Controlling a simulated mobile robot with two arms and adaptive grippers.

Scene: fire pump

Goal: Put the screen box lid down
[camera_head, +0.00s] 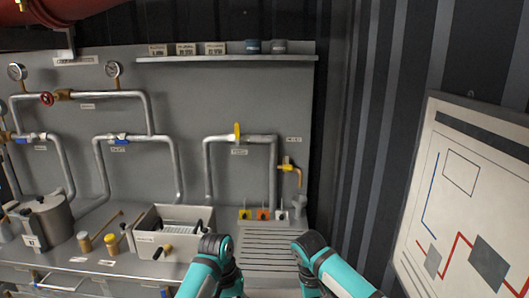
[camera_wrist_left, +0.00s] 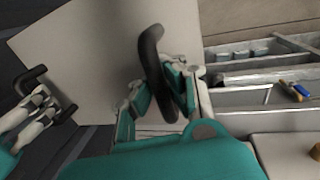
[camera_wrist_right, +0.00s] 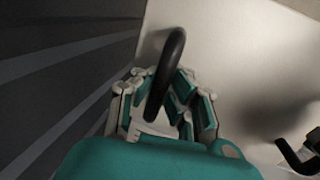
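The lid is a pale flat panel (camera_wrist_left: 85,50) with two black handles; it fills much of both wrist views and appears as a plain plate in the right wrist view (camera_wrist_right: 230,50). My left gripper (camera_wrist_left: 160,95) has its fingers closed around one black handle (camera_wrist_left: 150,50). My right gripper (camera_wrist_right: 160,105) has its fingers closed around the other handle (camera_wrist_right: 172,55). In the head view my left gripper (camera_head: 217,245) and my right gripper (camera_head: 309,243) are at the bottom; the lid is mostly out of frame there. An open grey box (camera_head: 148,243) with a slatted insert stands on the bench, left of my left gripper.
A ribbed grey surface (camera_head: 268,243) lies between and beyond my grippers. Small coloured fittings (camera_head: 263,214) stand behind it. A metal pot (camera_head: 48,219) and two small jars (camera_head: 84,242) are at left. Pipes (camera_head: 140,139) cover the back wall. A diagram board (camera_head: 455,150) is at right.

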